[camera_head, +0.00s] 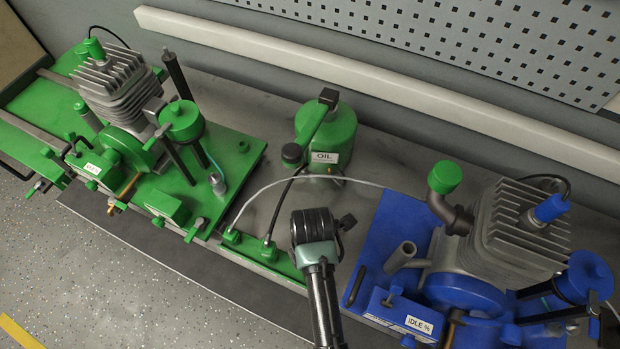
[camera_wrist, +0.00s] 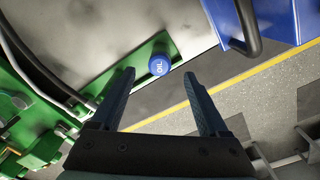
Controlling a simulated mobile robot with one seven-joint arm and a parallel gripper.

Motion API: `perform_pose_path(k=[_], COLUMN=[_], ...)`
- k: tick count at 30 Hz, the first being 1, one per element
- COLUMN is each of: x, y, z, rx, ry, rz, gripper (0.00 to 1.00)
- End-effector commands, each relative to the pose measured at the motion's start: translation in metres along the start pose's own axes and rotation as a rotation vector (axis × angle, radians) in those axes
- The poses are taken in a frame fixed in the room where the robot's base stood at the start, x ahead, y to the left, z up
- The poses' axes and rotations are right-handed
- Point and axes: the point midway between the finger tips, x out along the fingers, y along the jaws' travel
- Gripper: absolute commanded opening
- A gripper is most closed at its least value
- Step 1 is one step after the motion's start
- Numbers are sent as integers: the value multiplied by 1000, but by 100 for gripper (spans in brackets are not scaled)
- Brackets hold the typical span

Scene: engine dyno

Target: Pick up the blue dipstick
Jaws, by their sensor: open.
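A round blue cap marked OIL (camera_wrist: 158,66), which looks like the top of the blue dipstick, shows in the wrist view at the end of a green strip (camera_wrist: 150,50). Its shaft is not visible. My gripper (camera_wrist: 160,75) is open and empty. The cap appears between its two dark fingertips in the picture, seemingly beyond them; I cannot tell the exact gap. In the head view my wrist (camera_head: 315,228) is over the bench between the green and blue engines. It hides the fingers, and I cannot make out the cap there.
A green engine (camera_head: 115,90) stands left and a blue engine (camera_head: 500,240) right. A green oil can (camera_head: 325,138) stands behind my wrist. A thin pale hose (camera_head: 290,180) arcs across the bench. A green strip with fittings (camera_head: 262,252) runs along the front edge.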

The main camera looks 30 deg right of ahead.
Motion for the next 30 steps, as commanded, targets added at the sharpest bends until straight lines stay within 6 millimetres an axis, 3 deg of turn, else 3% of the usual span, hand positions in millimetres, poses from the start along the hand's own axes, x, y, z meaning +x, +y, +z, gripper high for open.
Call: perform_pose_path(k=[9,19,30], x=[37,42,41], y=[0,0,-1], z=[-1,-1,-1], rx=[0,1,0], ry=[0,-1,0], rz=[-1,1,0], gripper=[78,78,11])
